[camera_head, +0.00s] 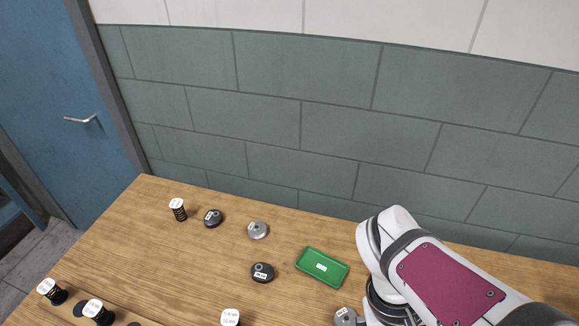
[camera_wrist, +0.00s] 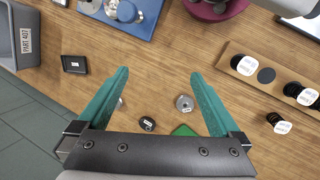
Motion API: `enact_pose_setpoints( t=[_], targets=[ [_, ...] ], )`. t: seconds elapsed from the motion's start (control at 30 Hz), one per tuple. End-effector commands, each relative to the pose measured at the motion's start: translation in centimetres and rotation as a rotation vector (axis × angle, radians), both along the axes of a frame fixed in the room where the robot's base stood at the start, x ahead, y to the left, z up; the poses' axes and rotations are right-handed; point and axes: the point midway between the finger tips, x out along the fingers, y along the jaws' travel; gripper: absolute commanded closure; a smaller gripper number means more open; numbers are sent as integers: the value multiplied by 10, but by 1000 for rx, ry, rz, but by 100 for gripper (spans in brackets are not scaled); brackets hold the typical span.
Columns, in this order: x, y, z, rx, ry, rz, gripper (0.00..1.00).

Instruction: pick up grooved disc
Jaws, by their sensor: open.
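Several small round discs lie on the wooden table. In the head view there is a silver disc (camera_head: 257,230), a black disc (camera_head: 213,218), another black disc (camera_head: 262,272), and a grey disc (camera_head: 345,317) beside my arm. Their labels are too small to read, so I cannot tell which one is the grooved disc. The wrist view shows a silver disc (camera_wrist: 185,103) and a black disc (camera_wrist: 147,124) between my fingers in the picture. My gripper (camera_wrist: 160,73) has teal fingers spread wide with nothing between them; it is out of the head view.
Springs with white tops, one at the back left (camera_head: 178,209), stand on the table. The wrist view shows a blue tray (camera_wrist: 158,15) with parts, a small black tray (camera_wrist: 74,64), and a grey bin (camera_wrist: 28,40).

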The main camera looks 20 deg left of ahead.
Motion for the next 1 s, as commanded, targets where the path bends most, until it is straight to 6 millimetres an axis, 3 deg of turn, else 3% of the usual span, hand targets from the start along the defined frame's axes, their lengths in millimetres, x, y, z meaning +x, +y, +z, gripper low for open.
enact_pose_setpoints(
  t=[0.07, 0.1, 0.17, 0.2, 0.3, 0.4, 0.43, 0.5, 0.57, 0.8, 1.0],
  targets=[
    [60, 22, -14, -235, 84, 492, 0],
    [93, 45, -22, -363, 116, 757, 0],
    [134, 99, -40, -561, 157, 1145, 0],
    [153, 142, -55, -691, 177, 1388, 0],
    [162, 253, -98, -993, 202, 1888, 0],
    [144, 324, -132, -1203, 201, 2181, 0],
    [139, 336, -139, -1244, 200, 2234, 0],
    [131, 355, -149, -1305, 193, 2307, 0],
    [135, 359, -155, -1325, 194, 2329, 0],
    [198, 353, -180, -1321, 196, 2325, 0],
    [227, 352, -192, -1322, 193, 2327, 0]
  ],
)
